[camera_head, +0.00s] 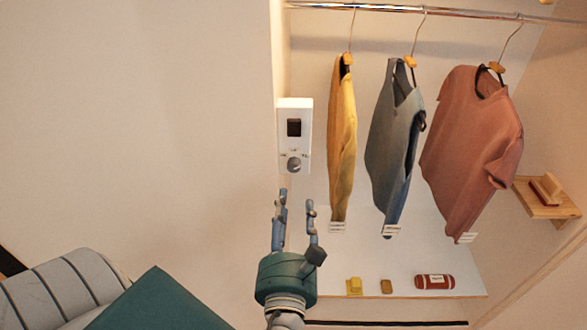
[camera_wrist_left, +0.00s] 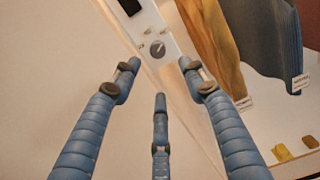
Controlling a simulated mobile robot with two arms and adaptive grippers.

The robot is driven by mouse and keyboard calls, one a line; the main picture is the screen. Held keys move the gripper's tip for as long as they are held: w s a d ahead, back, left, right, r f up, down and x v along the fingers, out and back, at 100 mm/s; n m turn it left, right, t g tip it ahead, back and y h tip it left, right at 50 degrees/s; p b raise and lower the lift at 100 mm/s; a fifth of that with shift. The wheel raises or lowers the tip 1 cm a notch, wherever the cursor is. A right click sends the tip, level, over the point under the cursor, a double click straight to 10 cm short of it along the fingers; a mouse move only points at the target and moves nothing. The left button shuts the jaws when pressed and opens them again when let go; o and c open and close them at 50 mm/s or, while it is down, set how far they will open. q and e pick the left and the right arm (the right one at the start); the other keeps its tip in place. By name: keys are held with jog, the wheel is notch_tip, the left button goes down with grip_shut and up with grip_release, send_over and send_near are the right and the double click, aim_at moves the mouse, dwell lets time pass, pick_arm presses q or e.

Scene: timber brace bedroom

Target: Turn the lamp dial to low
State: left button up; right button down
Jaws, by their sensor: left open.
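The lamp dial (camera_head: 294,165) is a small round grey knob at the bottom of a white wall panel (camera_head: 305,108), below a dark square switch (camera_head: 294,127). In the left wrist view the dial (camera_wrist_left: 157,48) shows a pointer line, with small marks around it too small to read. My left gripper (camera_head: 296,202) is just below the panel in the head view, its fingers pointing up toward the dial. It is open and empty. In the left wrist view its fingers (camera_wrist_left: 160,80) are spread below the dial, apart from it. My right gripper is not in view.
Yellow (camera_head: 342,140), grey-blue (camera_head: 393,140) and rust (camera_head: 472,140) garments hang from a rail right of the panel. A white shelf (camera_head: 400,266) below holds small items. A wooden wall shelf (camera_head: 545,210) is at right. The wall left of the panel is bare.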

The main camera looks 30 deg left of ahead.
aim_at(294, 170)
pick_arm(q)
jog(key=b+x, duration=0.1)
jog(key=x, duration=0.8)
jog(key=shift+w+a+r+b, duration=0.15)
jog(key=shift+a+b, duration=0.1)
jog(key=shift+b, duration=0.15)
jog(key=shift+w+a, duration=0.15)
jog(key=shift+w, duration=0.15)
jog(key=shift+w+a, duration=0.1)
jog(key=shift+w, duration=0.1)
grip_shut()
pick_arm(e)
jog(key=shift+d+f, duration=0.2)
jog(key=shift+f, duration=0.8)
